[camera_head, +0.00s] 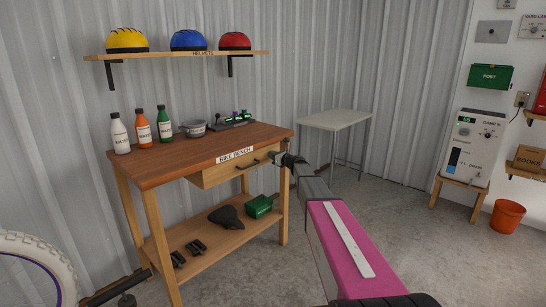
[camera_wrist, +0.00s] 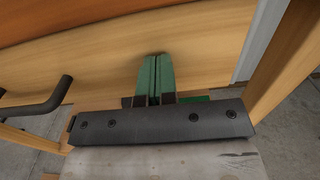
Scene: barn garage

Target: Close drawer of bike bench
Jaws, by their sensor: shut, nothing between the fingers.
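The bike bench (camera_head: 165,160) is a wooden table with a brown top, a lower shelf and a "BIKE BENCH" label. Its light wood drawer (camera_head: 222,175) sits under the front edge and sticks out, with its left side showing. A dark handle (camera_head: 249,164) is on the drawer front; it also shows at the left of the wrist view (camera_wrist: 45,103). My gripper (camera_head: 274,157) is shut and empty at the right end of the drawer front. In the wrist view its green fingertips (camera_wrist: 155,72) point at the pale drawer front (camera_wrist: 190,45), right of the handle. Contact cannot be told.
Bottles (camera_head: 143,127), a grey bowl (camera_head: 195,128) and a tool tray (camera_head: 232,121) stand on the bench top. A black saddle (camera_head: 226,217) and a green box (camera_head: 259,206) lie on the lower shelf. A bike wheel (camera_head: 38,258) is at lower left.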

